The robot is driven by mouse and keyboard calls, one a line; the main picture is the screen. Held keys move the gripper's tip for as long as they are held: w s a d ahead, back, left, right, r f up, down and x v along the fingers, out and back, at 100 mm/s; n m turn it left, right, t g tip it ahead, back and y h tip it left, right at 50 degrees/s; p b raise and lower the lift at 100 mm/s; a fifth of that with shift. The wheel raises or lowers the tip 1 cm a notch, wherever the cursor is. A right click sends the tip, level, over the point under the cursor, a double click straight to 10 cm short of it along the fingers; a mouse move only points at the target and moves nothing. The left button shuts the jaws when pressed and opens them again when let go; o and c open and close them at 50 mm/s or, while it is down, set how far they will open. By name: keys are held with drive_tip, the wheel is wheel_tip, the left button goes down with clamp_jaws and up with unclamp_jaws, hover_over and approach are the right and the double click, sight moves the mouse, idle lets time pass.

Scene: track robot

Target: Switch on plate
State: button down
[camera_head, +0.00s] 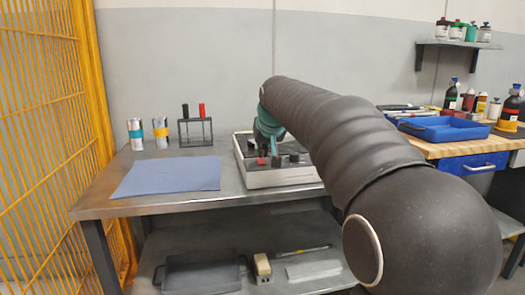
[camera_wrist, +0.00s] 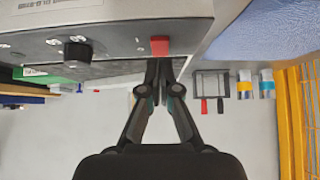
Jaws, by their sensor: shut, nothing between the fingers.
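The plate device (camera_head: 285,180) is a grey-white box with a dark top, standing on the metal bench in the head view. Its control panel (camera_wrist: 110,35) shows upside down in the wrist view, with a red switch (camera_wrist: 159,45) and a black knob (camera_wrist: 77,53). The red switch also shows at the front left of the device in the head view (camera_head: 261,161). My gripper (camera_wrist: 158,64) is shut and empty. Its fingertips are right at the red switch in the wrist view; I cannot tell whether they touch it. My arm hides part of the device in the head view.
A blue mat (camera_head: 168,177) lies left of the device. Two cans (camera_head: 136,134) and a black rack (camera_head: 195,132) with red and black tubes stand behind it. A yellow mesh fence (camera_head: 50,120) borders the left. A blue tray (camera_head: 445,129) and bottles sit on the right bench.

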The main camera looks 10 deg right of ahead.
drive_tip(key=r+p, duration=0.3)
drive_tip(key=r, duration=0.1)
drive_tip(key=shift+s+r, duration=0.2)
drive_tip(key=s+r, duration=0.5)
drive_tip(key=s, duration=0.3)
drive_tip(key=shift+d+r+b, duration=0.15)
drive_tip(key=shift+r+b, duration=0.1)
drive_tip(key=shift+b, duration=0.1)
drive_tip(key=shift+w, duration=0.1)
drive_tip(key=s+f+g, duration=0.2)
drive_tip(key=s+f, duration=0.4)
drive_tip(key=f, duration=0.5)
drive_tip(key=s+d+f, duration=0.1)
drive_tip(key=s+f, duration=0.6)
drive_tip(key=s, duration=0.5)
drive_tip(key=s+d+f, duration=0.1)
drive_tip(key=s+f, duration=0.6)
drive_tip(key=s, duration=0.6)
drive_tip(key=shift+f+m+g, duration=0.3)
